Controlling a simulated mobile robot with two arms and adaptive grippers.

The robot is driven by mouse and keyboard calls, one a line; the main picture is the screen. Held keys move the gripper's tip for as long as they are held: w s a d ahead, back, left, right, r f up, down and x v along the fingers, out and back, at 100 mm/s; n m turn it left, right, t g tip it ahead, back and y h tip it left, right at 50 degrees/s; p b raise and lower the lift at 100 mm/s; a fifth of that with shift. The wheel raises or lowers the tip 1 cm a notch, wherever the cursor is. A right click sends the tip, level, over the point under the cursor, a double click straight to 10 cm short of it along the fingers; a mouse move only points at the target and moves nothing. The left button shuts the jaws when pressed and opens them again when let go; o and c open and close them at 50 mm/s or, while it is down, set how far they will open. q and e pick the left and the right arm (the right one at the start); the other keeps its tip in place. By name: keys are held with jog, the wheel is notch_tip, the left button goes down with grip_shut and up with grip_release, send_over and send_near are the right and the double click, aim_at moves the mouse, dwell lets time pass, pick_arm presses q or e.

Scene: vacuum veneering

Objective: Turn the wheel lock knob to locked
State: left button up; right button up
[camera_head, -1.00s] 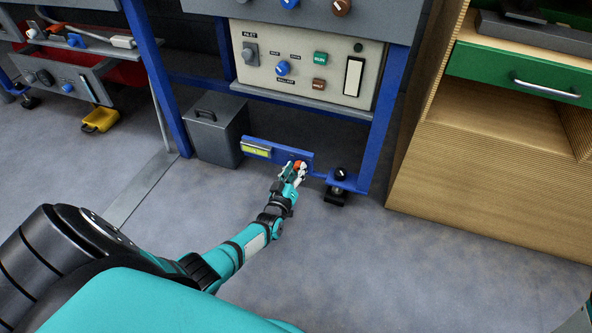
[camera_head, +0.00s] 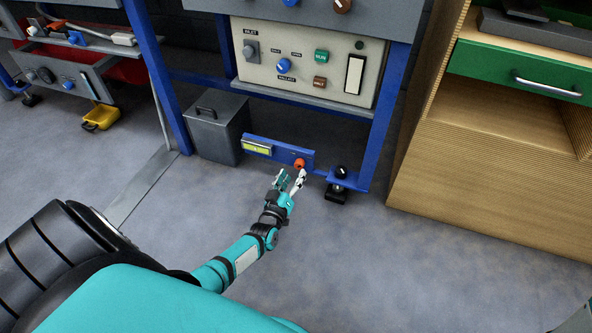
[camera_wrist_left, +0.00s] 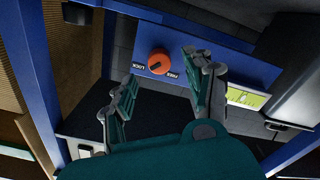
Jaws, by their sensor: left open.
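The wheel lock knob (camera_head: 299,163) is a small orange-red knob on the low blue rail (camera_head: 279,152) under the bench. My right gripper is not in view.
A grey lidded bin (camera_head: 214,132) stands left of the rail. A yellow-green label (camera_head: 257,149) sits on the rail. A black caster or foot (camera_head: 338,187) is at the right leg. A wooden cabinet (camera_head: 490,180) stands further right. The floor in front is clear.

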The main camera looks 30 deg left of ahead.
pick_arm(q)
jog(key=shift+v, duration=1.8)
